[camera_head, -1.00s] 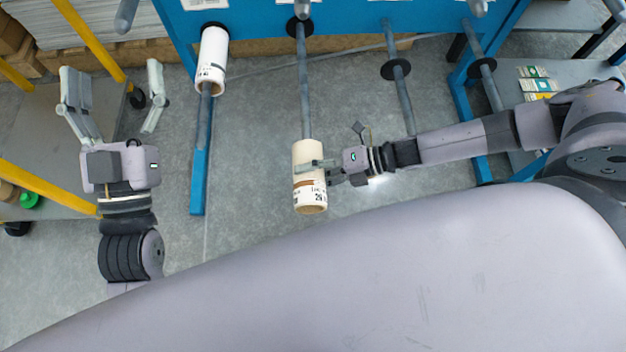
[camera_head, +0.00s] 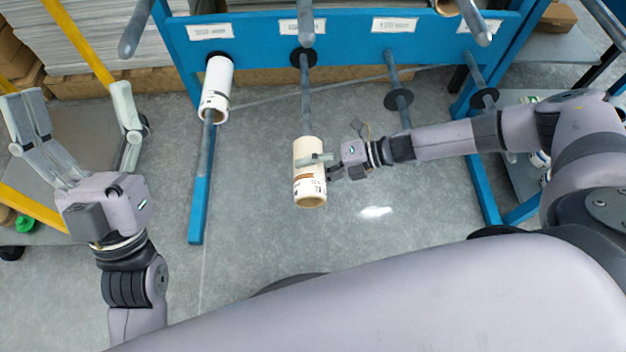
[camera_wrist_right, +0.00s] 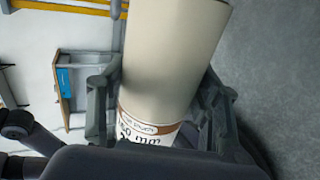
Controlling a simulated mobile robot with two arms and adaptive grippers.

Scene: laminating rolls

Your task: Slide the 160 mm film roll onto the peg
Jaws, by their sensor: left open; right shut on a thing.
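A cream film roll (camera_head: 309,170) with a brown band and black print is held in my right gripper (camera_head: 322,162). In the right wrist view the roll (camera_wrist_right: 170,60) lies between the two fingers of the gripper (camera_wrist_right: 158,108); its print ends in "0 mm", and the first figure is unclear. In the head view, the roll's far end lines up with the free end of the second peg (camera_head: 305,95). I cannot tell whether the peg tip is inside. The roll's near end shows an open core. My left gripper (camera_head: 72,95) is open and empty at the left.
A blue rack (camera_head: 350,45) with white labels carries several pegs with black discs. A white roll (camera_head: 217,85) sits on the leftmost lower peg. Upper pegs jut toward me. A yellow-framed cart (camera_head: 75,40) stands left, near my left gripper. Grey floor lies open below the held roll.

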